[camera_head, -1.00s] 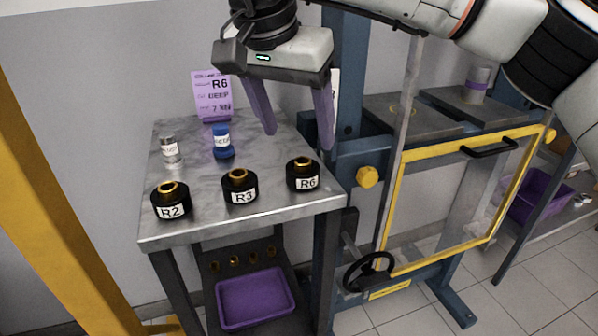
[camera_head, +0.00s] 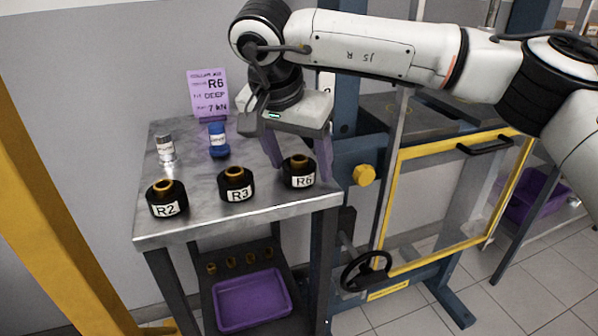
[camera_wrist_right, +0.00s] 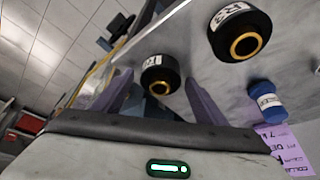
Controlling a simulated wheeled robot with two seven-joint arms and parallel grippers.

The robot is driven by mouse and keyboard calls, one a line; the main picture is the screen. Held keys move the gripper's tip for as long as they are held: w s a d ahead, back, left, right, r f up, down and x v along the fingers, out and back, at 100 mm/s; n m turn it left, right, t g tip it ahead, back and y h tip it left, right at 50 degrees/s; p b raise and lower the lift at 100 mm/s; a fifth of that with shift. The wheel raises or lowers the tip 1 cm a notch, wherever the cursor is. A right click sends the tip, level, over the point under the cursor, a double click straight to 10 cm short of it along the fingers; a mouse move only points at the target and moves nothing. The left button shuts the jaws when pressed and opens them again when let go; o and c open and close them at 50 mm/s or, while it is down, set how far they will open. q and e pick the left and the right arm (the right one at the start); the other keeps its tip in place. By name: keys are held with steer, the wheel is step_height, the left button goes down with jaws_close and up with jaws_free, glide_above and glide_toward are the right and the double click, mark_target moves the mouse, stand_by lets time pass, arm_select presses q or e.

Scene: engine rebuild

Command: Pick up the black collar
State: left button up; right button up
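Three black collars with gold-coloured centres stand on the metal bench: R2 (camera_head: 167,200), R3 (camera_head: 236,185) and R6 (camera_head: 299,174). My right gripper (camera_head: 301,172) is open at the R6 collar, with one finger to each side of it and the palm above and behind. In the right wrist view the R6 collar (camera_wrist_right: 165,73) appears between the tips of the open fingers, with no clear contact. My left gripper is out of view.
A purple card reading R6 (camera_head: 208,95) stands at the bench's back. A blue cylinder (camera_head: 218,141) and a silver labelled cylinder (camera_head: 165,149) stand in front of it. A yellow-framed guard (camera_head: 402,210) is right of the bench (camera_head: 200,226). A purple bin (camera_head: 252,300) sits below.

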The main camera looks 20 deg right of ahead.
steer(key=shift+r, duration=0.1)
steer(key=c, duration=1.4)
